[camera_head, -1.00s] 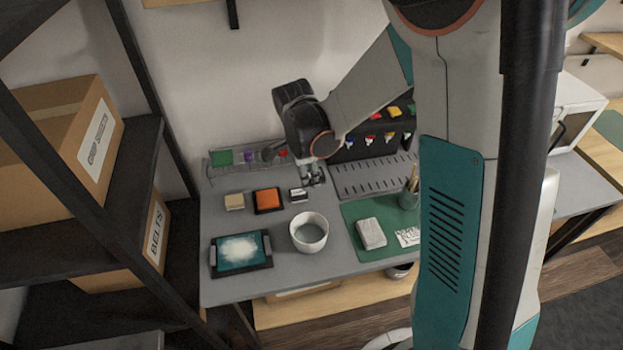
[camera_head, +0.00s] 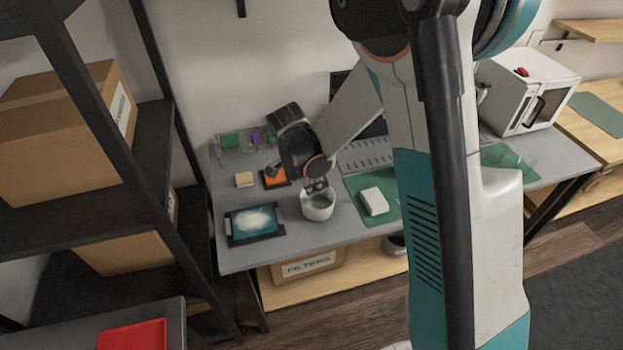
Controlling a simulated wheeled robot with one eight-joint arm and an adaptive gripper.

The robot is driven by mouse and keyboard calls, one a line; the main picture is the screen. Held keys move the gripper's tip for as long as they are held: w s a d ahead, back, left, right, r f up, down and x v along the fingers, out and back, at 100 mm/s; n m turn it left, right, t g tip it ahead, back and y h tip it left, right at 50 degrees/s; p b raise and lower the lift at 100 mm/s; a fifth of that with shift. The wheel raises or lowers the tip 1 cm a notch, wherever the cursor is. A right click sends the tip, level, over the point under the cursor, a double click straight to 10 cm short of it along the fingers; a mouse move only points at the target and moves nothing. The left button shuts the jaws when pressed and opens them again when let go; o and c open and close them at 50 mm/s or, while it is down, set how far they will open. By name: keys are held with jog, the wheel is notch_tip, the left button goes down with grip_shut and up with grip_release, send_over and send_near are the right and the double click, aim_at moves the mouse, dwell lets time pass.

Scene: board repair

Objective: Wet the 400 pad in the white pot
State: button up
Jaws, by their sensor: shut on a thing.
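The white pot (camera_head: 318,209) stands on the grey bench, right of the blue tray. My gripper (camera_head: 319,186) points down at the pot's mouth, at or just above the rim. It is shut on what I take for the 400 pad, which is mostly hidden by the fingers and too small for any marking to be read. Whether the pad touches the water in the pot cannot be told. My wrist covers the bench just behind the pot.
Left of the pot is a dark tray with a blue-and-white panel (camera_head: 254,221). Behind it are a tan block (camera_head: 244,180) and an orange pad (camera_head: 275,178) close to my wrist. A white block (camera_head: 374,201) lies on the green mat (camera_head: 391,207) at the right. A rack (camera_head: 229,142) stands at the back.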

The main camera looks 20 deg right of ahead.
aim_at(312, 183)
jog(key=shift+f+b, duration=2.5)
jog(key=shift+f, duration=1)
jog(key=shift+r, duration=0.15)
jog(key=shift+r+p, duration=2.25)
jog(key=shift+r, duration=1.2)
jog(key=shift+r, duration=0.1)
jog(key=shift+r+p, duration=1.3)
jog(key=shift+r, duration=0.65)
jog(key=shift+f, duration=0.1)
